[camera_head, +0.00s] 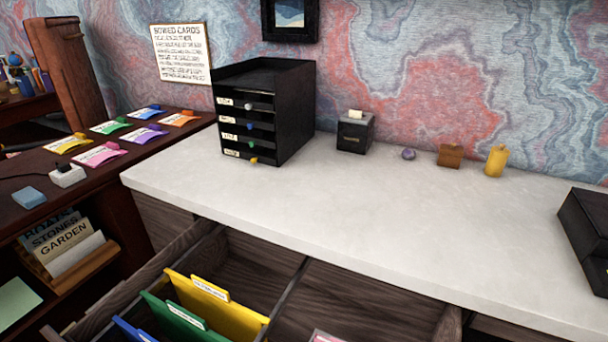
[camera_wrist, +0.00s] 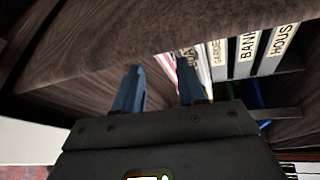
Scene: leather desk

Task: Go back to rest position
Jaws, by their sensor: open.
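My gripper (camera_wrist: 160,88) shows only in the wrist view. Its two blue-tipped fingers stand apart, with nothing between them. Dark wood (camera_wrist: 90,60) lies beyond the fingers. Labelled files (camera_wrist: 247,50) stand upright just past the right finger, and one reads "BANK"; I cannot tell whether the finger touches them. My arm and gripper do not show in the head view.
An open drawer (camera_head: 345,298) holds yellow (camera_head: 215,308), green and blue hanging folders below the white desktop (camera_head: 330,212). A black drawer tower (camera_head: 290,110), a small black box (camera_head: 355,135) and small items stand at the back. The desktop's middle is clear.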

